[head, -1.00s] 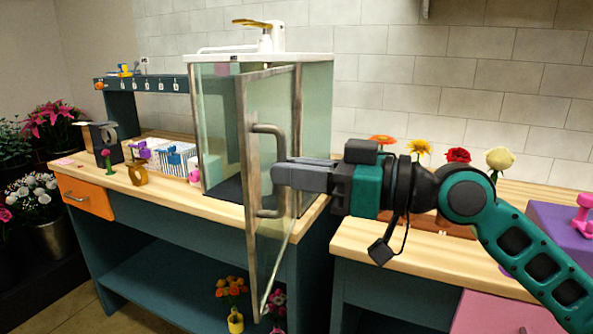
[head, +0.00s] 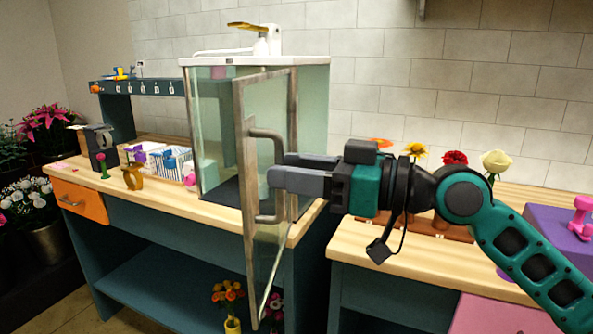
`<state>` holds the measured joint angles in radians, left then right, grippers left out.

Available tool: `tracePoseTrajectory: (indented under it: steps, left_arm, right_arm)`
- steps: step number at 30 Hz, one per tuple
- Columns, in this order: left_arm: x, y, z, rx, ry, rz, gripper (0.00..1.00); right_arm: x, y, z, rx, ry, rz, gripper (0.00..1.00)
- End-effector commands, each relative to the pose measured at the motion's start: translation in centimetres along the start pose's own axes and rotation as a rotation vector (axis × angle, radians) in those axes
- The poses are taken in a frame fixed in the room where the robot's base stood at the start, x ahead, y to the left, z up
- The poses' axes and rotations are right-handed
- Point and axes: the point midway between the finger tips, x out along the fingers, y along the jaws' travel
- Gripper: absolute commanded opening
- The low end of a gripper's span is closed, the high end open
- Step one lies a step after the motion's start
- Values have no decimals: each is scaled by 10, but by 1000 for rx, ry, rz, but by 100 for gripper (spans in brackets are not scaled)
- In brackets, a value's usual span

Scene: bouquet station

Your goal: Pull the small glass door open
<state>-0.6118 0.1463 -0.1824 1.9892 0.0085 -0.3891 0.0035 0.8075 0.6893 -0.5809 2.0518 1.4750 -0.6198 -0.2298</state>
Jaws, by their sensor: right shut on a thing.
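The small glass door (head: 262,225) has a metal frame and stands swung out from the front of the glass cabinet (head: 313,120). Its metal bar handle (head: 268,134) is on the face toward the right. My right gripper (head: 277,171) reaches in from the right and is shut on the handle, with its fingers around the upright bar. The fingers hide the middle of the bar. My left gripper is not in view.
The cabinet stands on a wooden counter (head: 170,196), with a tap on top. An orange drawer (head: 80,201) is at left. Flowers stand in a brown holder (head: 455,233) behind my right arm. Potted flowers (head: 232,300) sit below the door.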

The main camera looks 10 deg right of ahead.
Motion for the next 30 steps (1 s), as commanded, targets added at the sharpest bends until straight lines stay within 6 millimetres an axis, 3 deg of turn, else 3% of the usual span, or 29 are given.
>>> tracePoseTrajectory:
  steps: [7,11,21,30]
  left_arm:
    - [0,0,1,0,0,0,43]
    - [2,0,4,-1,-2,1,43]
    - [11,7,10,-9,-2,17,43]
    - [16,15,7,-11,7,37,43]
  right_arm:
    - [-2,2,2,3,-3,4,38]
    - [-13,2,4,3,-5,5,38]
    - [-83,0,5,0,-5,3,38]
    - [-120,0,2,0,-1,1,38]
